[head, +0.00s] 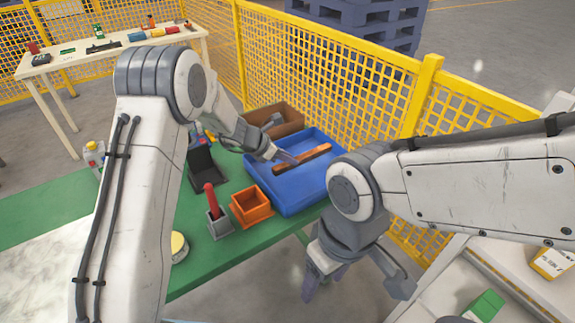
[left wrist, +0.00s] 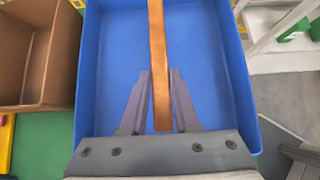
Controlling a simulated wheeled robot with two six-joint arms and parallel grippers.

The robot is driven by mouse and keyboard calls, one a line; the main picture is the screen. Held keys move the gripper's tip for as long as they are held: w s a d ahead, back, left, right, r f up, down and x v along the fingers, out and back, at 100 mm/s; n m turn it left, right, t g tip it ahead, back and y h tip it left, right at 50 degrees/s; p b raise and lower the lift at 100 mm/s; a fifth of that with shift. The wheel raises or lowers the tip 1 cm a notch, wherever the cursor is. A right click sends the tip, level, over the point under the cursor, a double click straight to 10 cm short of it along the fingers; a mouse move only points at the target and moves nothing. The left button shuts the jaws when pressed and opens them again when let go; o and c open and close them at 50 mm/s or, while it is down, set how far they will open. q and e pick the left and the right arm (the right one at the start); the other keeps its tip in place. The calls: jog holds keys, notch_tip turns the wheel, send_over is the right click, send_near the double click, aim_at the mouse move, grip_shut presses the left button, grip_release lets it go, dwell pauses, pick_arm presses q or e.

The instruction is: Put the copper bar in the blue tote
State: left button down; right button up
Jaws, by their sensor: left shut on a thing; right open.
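The copper bar (head: 318,153) is a long orange-brown bar over the inside of the blue tote (head: 295,198) on the green bench. My left gripper (head: 289,157) is shut on the bar. In the left wrist view the copper bar (left wrist: 157,45) runs between the two fingers of my left gripper (left wrist: 160,75), with the blue tote (left wrist: 91,75) around and beneath. I cannot tell whether the bar touches the tote floor. My right gripper (head: 355,290) is open and empty, lower right, in front of the bench and apart from the tote.
A brown bin (head: 292,118) stands behind the tote. An orange box (head: 250,210) and a grey holder with a red handle (head: 211,200) stand to its left. A yellow mesh fence (head: 350,90) runs behind the bench. A white table (head: 110,55) with small items is at the far left.

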aim_at(288, 168)
pick_arm(q)
jog(key=shift+w+f, duration=0.1)
jog(key=shift+f, duration=1.95)
jog(key=shift+f+b, duration=0.2)
jog(key=shift+b, duration=0.2)
jog(key=c, duration=0.7)
grip_release()
jog(key=shift+o, duration=0.2)
